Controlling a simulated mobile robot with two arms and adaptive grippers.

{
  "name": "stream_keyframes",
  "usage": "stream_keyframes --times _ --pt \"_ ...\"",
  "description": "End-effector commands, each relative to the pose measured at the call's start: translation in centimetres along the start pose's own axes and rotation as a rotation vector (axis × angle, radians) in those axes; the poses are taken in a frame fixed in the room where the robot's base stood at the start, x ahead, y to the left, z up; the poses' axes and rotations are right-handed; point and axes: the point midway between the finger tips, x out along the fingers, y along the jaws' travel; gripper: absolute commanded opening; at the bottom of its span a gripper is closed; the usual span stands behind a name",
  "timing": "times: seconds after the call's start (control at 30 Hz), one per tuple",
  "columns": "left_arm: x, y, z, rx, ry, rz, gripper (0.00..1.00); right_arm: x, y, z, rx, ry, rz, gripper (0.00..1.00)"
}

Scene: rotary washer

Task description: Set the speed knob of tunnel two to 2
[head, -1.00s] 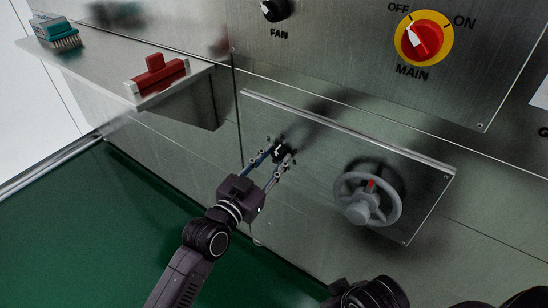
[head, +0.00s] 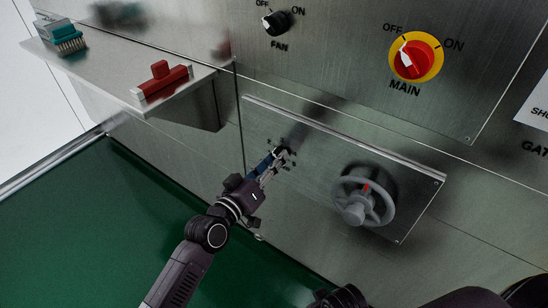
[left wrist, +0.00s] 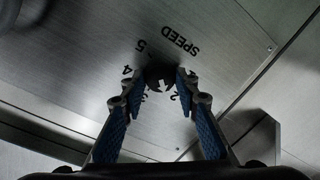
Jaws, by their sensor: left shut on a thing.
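The dark speed knob (left wrist: 158,74) sits on the steel panel between my left gripper's fingertips in the left wrist view. My left gripper (head: 281,156) is shut on it. The printed word SPEED and the numbers 5, 4, 3 and 2 stand around the knob. Its white pointer (left wrist: 165,85) faces the side of the 2 (left wrist: 174,96), though the fingers and dark shading hide part of the dial. In the head view the knob is mostly hidden by the fingers. My right gripper does not show.
A grey handwheel (head: 363,203) with a red mark is right of my left gripper. Above are the red-and-yellow MAIN switch (head: 413,58) and the FAN knob (head: 277,22). A shelf (head: 208,84) at upper left holds a red-handled tool (head: 161,80) and a teal brush (head: 61,34).

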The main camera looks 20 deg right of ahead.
Motion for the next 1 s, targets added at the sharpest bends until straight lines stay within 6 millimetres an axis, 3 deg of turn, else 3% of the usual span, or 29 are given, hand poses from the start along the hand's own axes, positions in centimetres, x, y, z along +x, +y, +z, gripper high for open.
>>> stream_keyframes --times 0.4,0.97,1.0 --pt "0.0 -0.1 -0.1 -0.198 -0.015 0.003 0.04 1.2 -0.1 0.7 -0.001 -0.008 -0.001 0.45" --pt "0.0 -0.1 0.0 -0.228 -0.017 0.003 0.04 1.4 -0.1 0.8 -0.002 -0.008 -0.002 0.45" --pt "0.0 -0.1 0.0 -0.228 -0.017 0.003 0.31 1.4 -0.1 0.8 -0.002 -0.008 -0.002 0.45"
